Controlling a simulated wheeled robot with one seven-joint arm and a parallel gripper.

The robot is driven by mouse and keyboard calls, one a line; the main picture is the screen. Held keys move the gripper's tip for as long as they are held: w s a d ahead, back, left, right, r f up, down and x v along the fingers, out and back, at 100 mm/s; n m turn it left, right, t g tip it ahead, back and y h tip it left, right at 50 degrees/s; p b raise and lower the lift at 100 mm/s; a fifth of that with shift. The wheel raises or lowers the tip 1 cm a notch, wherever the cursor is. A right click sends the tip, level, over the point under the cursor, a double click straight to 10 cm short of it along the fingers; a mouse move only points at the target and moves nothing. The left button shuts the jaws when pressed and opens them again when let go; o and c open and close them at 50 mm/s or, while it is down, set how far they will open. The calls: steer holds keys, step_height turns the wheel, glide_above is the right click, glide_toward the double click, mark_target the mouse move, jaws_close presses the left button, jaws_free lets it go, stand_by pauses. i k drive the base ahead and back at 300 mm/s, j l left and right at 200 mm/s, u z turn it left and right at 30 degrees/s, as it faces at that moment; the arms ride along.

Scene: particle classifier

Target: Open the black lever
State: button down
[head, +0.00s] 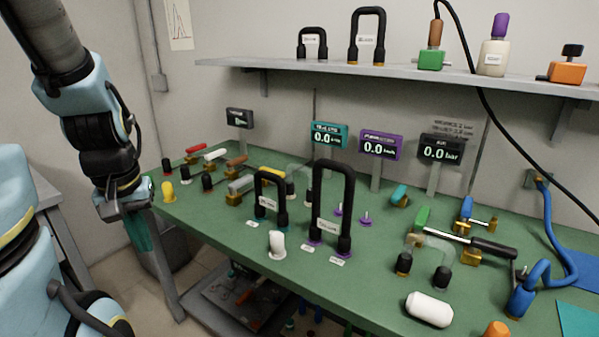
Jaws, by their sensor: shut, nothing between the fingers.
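A lever with a black handle (493,248) lies roughly level at the right of the green workbench. Its handle points right, on a brass valve body (470,257). My gripper (141,240) hangs at the left, off the bench's left edge, with its teal fingers pointing down. It is shut and empty, far from the black lever and touching nothing that I can see.
Two black U-shaped tubes (333,205) stand upright mid-bench. Green (422,219) and blue (467,208) levers sit near the black one. A blue hose (571,265) curves at right. A white capsule (429,309) lies at the front. A shelf (400,77) overhangs the back.

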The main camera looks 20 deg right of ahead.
mark_target(477, 243)
steer(key=l+z, duration=0.1)
steer(key=z, duration=0.25)
steer(key=l+z, duration=0.15)
steer(key=z, duration=0.25)
steer(key=l+z, duration=0.1)
steer(key=z, duration=0.25)
